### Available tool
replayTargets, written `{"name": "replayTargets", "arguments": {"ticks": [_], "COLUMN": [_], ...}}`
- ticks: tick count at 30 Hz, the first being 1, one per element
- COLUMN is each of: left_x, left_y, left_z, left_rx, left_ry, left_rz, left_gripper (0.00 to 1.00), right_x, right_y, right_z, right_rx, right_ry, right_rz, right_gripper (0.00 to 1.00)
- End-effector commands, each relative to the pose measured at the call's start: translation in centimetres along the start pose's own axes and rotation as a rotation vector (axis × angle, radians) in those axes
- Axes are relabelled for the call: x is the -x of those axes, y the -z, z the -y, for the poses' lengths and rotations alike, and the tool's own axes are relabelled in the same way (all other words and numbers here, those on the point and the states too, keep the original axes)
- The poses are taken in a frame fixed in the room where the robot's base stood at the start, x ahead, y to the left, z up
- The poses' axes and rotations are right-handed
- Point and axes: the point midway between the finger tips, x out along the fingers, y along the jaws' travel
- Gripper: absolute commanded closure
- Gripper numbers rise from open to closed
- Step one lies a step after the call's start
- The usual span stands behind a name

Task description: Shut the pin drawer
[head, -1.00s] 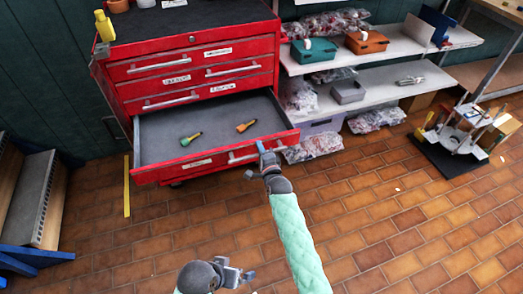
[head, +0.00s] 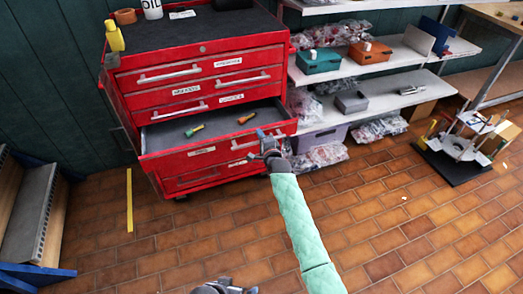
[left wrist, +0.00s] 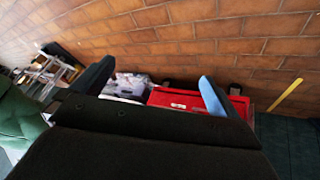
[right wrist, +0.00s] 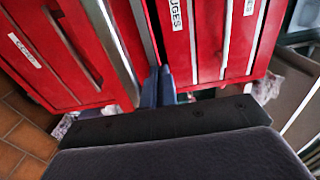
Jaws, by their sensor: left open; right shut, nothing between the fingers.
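A red drawer (head: 180,160) in the tool cabinet (head: 160,98) stands partly open; its label is too small to read.
Several other cabinet drawers are shut. A yellow bottle (head: 114,36) stands on the cabinet top. Shelves (head: 390,95) with bins and bags stand to the right. A black-based fixture (head: 455,165) sits on the floor far right. The tiled floor before the cabinet is clear.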

Motion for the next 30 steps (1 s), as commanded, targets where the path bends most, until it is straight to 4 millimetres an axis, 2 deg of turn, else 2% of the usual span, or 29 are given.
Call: {"name": "replayTargets", "arguments": {"ticks": [1,6,15,21,30], "left_x": [-1.8,-6.8,-14.3,-17.0,-18.0], "left_y": [-0.9,-3.2,-7.8,-9.8,-10.7], "left_z": [0.4,1.4,3.2,3.9,4.1], "left_rx": [0.002,0.007,0.013,0.014,0.015], "left_ry": [0.002,0.008,0.023,0.030,0.033], "left_rz": [-0.007,-0.056,-0.141,-0.179,-0.196], "left_gripper": [0.00,0.00,0.00,0.00,0.00], "right_x": [-1.6,-6.0,-11.7,-13.8,-14.7], "right_y": [0.0,0.1,0.0,0.0,0.1], "right_z": [-0.2,-0.3,-0.3,-0.2,-0.1], "right_rx": [-0.001,0.000,-0.001,0.000,0.000], "right_ry": [0.002,0.001,0.001,0.000,-0.001], "right_rz": [-0.001,-0.001,-0.001,0.000,-0.001], "right_gripper": [1.00,1.00,1.00,1.00,1.00]}}
